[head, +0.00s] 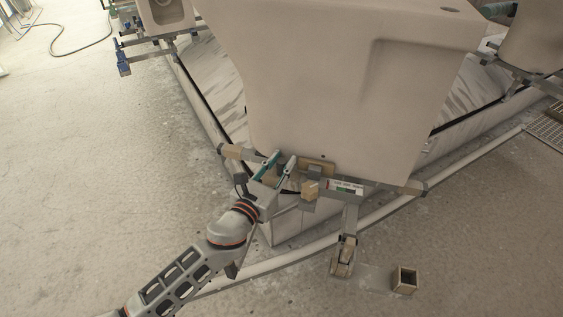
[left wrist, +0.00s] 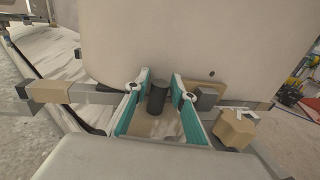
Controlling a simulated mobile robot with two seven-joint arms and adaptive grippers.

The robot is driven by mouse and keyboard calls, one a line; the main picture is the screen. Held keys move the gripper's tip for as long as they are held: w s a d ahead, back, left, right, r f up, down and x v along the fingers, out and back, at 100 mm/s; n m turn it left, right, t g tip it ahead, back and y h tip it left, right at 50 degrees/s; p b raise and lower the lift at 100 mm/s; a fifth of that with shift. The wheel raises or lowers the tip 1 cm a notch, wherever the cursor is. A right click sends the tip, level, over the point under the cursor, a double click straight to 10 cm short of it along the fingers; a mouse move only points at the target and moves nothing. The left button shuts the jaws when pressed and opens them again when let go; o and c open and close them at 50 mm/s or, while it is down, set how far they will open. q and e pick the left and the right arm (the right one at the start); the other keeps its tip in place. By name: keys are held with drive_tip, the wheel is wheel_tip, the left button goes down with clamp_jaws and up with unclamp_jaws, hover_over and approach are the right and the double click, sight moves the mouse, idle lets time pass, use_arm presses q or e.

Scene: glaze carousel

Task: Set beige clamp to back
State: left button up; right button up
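A beige block (head: 310,190), which may be the clamp, sits on the front of the metal rail below the large beige ceramic piece (head: 345,80). It also shows at the right in the left wrist view (left wrist: 235,129). My left gripper (head: 278,165) is just left of this block, close to the ceramic piece. Its two teal fingers are spread apart. In the left wrist view a dark upright cylinder (left wrist: 158,97) stands between the fingers (left wrist: 158,88), with gaps visible at both sides. What lies below the cylinder is partly hidden. My right gripper is not in view.
Beige blocks cap the rail's left end (head: 234,151) and right end (head: 408,186). A label plate (head: 346,187) with red and green marks is right of the block. A small open box (head: 404,280) stands on the floor. Further ceramic pieces (head: 166,14) hang behind. The left floor is largely clear.

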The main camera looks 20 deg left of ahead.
use_arm(q)
clamp_jaws()
drive_tip(key=shift+s, duration=0.2)
drive_tip(key=s, duration=0.3)
drive_tip(key=s+p, duration=0.1)
drive_tip(key=s, duration=0.1)
drive_tip(key=shift+d, duration=0.35)
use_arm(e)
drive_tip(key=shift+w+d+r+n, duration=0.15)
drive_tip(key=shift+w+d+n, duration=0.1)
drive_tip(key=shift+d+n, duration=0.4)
use_arm(q)
unclamp_jaws()
drive_tip(key=shift+s, duration=0.1)
